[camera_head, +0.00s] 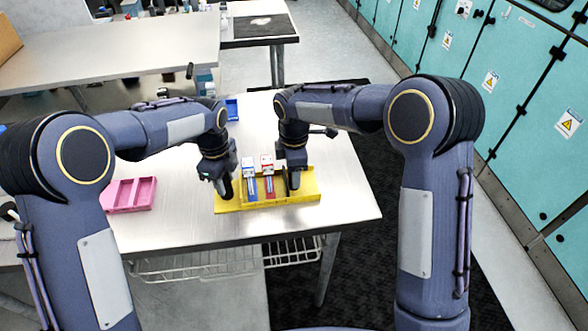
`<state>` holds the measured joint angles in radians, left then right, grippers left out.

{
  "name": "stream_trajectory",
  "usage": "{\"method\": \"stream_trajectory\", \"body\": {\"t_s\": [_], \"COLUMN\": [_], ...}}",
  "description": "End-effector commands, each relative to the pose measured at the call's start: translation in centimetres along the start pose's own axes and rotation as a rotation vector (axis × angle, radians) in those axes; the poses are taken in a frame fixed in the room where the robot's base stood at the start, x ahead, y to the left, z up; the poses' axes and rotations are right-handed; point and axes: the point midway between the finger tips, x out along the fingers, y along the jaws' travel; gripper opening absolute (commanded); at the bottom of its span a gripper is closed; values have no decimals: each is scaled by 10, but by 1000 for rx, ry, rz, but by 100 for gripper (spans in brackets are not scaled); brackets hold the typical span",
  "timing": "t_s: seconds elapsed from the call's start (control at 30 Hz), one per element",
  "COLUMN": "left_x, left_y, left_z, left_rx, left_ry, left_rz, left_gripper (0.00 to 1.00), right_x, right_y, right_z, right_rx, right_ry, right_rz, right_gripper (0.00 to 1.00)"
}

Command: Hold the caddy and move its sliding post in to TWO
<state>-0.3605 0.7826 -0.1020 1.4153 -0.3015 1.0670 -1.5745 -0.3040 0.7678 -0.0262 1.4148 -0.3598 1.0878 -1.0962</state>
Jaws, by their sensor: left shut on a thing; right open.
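The yellow caddy (282,199) lies on the metal table near its front edge. A blue module with a white top (250,183) and a red module with a white top (268,182) stand side by side in it. My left gripper (226,192) is shut on the caddy at its left end, though its fingertips are small and dark here. My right gripper (294,184) is open over the caddy's right part, just right of the red module. I cannot make out the sliding post or any number marks; the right gripper may cover them.
A pink divided tray (131,194) lies on the table to the left. A blue container (232,109) stands at the back of the table. The table (345,195) is clear to the right of the caddy. Teal cabinets (440,60) line the right side.

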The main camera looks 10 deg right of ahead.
Motion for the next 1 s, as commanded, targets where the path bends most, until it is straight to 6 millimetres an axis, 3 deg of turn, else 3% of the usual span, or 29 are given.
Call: {"method": "stream_trajectory", "body": {"t_s": [0.17,0.57,0.77,1.0], "left_x": [0,0,0,0], "left_y": [0,0,0,0], "left_z": [0,0,0,0], "left_rx": [1,1,1,1], "left_ry": [0,0,0,0], "left_rz": [0,0,0,0], "left_gripper": [0,0,0,0], "right_x": [0,0,0,0], "right_y": [0,0,0,0], "right_z": [0,0,-3,-29], "right_rx": [0,0,-1,-3], "right_ry": [0,0,0,0], "right_rz": [0,0,0,0], "right_gripper": [50,0,0,0]}}
